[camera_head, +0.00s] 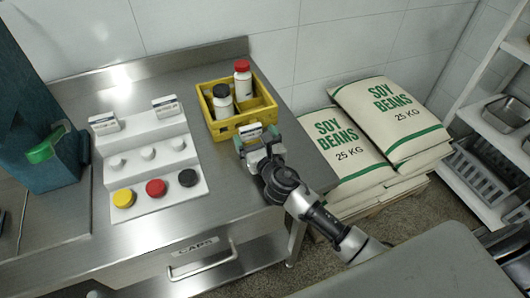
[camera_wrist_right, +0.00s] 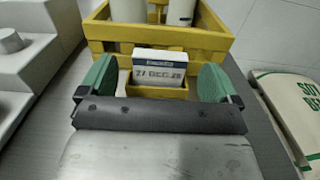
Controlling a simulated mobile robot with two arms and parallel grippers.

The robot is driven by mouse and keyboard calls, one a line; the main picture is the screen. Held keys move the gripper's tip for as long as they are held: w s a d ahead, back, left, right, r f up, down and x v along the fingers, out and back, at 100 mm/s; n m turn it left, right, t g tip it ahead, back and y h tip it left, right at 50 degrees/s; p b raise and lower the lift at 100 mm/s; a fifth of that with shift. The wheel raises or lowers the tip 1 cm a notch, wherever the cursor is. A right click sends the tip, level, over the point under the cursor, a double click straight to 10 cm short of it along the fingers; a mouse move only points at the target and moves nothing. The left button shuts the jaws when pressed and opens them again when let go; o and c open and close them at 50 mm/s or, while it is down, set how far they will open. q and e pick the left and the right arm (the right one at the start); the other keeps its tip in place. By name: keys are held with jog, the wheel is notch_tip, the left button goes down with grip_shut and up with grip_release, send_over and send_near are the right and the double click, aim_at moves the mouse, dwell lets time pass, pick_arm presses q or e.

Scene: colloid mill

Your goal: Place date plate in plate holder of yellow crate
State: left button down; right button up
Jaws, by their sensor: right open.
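The yellow crate (camera_head: 213,87) stands on the steel table, and its near wall shows in the right wrist view (camera_wrist_right: 105,48). The date plate (camera_wrist_right: 160,66) is white with a dark printed date. It sits upright in the small yellow plate holder (camera_wrist_right: 157,91) on the crate's near side. The plate also shows in the head view (camera_head: 250,130). My right gripper (camera_wrist_right: 155,82) is open, with one green finger on each side of the plate and a gap to both. My left gripper is out of view.
Two white bottles (camera_head: 243,82) stand in the crate, one red-capped, one black-capped. Left of it, a white stepped stand (camera_head: 150,170) holds two more plates and yellow, red and black caps. Soy bean sacks (camera_head: 385,110) lie stacked right of the table.

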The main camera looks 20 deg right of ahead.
jog(key=s, duration=0.9)
jog(key=shift+s+d+b, duration=0.2)
jog(key=shift+s+b, duration=0.1)
jog(key=shift+s, duration=0.05)
